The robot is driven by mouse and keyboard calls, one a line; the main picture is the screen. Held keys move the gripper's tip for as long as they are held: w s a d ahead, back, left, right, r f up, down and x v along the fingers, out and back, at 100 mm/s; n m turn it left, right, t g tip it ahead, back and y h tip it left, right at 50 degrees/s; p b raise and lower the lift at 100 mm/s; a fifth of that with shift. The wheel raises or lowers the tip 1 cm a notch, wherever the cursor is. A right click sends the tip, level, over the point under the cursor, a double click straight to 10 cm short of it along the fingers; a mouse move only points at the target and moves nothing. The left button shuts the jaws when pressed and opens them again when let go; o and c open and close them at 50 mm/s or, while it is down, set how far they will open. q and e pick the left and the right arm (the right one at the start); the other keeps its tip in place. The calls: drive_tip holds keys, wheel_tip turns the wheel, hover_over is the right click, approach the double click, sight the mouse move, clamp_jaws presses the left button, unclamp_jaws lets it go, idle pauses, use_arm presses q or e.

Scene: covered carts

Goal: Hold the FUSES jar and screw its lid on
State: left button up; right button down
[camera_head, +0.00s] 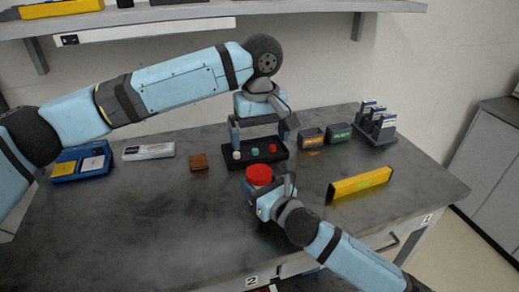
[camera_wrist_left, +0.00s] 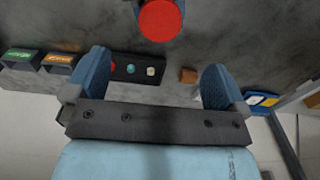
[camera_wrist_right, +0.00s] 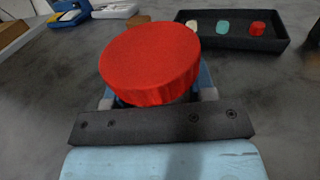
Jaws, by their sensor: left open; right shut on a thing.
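A jar with a wide red lid (camera_head: 259,175) on top stands near the middle of the table, in front of the black tray. No label shows, so I cannot read FUSES on it. My right gripper (camera_head: 268,190) is shut on the jar below the lid; the lid (camera_wrist_right: 150,60) hides the jar body in the right wrist view. The lid looks level, but I cannot tell whether it is screwed down. My left gripper (camera_head: 262,142) is open and empty above the black tray, behind the jar. In the left wrist view the lid (camera_wrist_left: 161,19) lies beyond its fingers.
The black tray (camera_head: 232,159) holds white, teal and red small pieces. Two labelled bins (camera_head: 311,139), a card rack (camera_head: 376,128) and a yellow level (camera_head: 360,185) are to the right. A brown block (camera_head: 198,161), a white device (camera_head: 148,151) and a blue case (camera_head: 82,162) are left.

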use_arm(q)
wheel_tip(320, 180, up, 7)
idle(0.3)
use_arm(e)
drive_tip(key=shift+c, duration=1.9)
unclamp_jaws()
use_arm(q)
drive_tip(key=shift+r+p, duration=0.3)
use_arm(e)
drive_tip(key=v, duration=1.4)
